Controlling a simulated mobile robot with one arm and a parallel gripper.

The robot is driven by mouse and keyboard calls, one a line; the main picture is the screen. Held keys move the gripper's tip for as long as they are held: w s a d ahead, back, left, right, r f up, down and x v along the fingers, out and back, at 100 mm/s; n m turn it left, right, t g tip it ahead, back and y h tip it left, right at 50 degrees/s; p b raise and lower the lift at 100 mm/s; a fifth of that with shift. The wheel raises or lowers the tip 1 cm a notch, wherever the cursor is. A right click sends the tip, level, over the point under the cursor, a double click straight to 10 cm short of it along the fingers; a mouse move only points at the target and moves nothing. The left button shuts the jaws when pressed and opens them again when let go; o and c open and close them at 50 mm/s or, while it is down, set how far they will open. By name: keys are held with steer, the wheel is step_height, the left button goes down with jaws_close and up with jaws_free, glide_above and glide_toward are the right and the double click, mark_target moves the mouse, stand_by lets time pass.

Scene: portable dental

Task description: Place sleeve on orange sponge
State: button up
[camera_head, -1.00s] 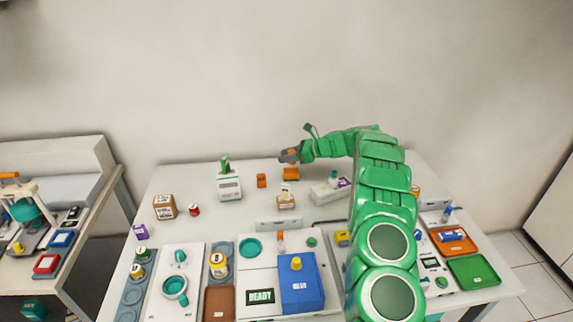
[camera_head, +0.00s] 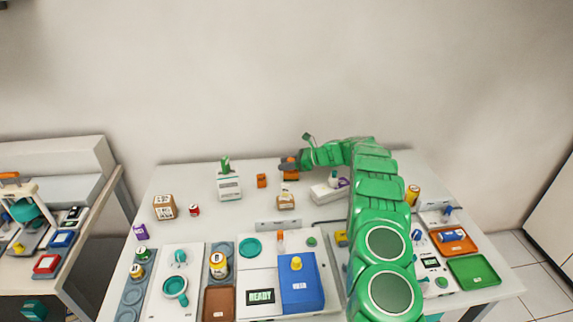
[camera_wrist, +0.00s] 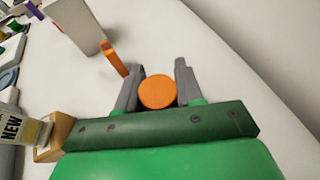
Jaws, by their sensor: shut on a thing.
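My gripper (camera_head: 288,163) is shut on the sleeve, an orange round piece whose circular end (camera_wrist: 157,92) shows between the two grey fingers in the wrist view. In the wrist view the held sleeve and gripper hide what lies beneath. A second, smaller orange block (camera_head: 261,181) stands to the left; it also appears ahead of the fingers in the wrist view (camera_wrist: 112,58).
A white scale-like device (camera_head: 229,188) stands left of the gripper. A white box (camera_head: 325,194) lies to the right. The table behind the gripper is clear.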

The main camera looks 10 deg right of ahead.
steer(key=shift+f, duration=0.15)
steer(key=o, duration=1)
steer(key=shift+d+r, duration=0.1)
steer(key=shift+r, duration=0.1)
steer(key=v, duration=1.2)
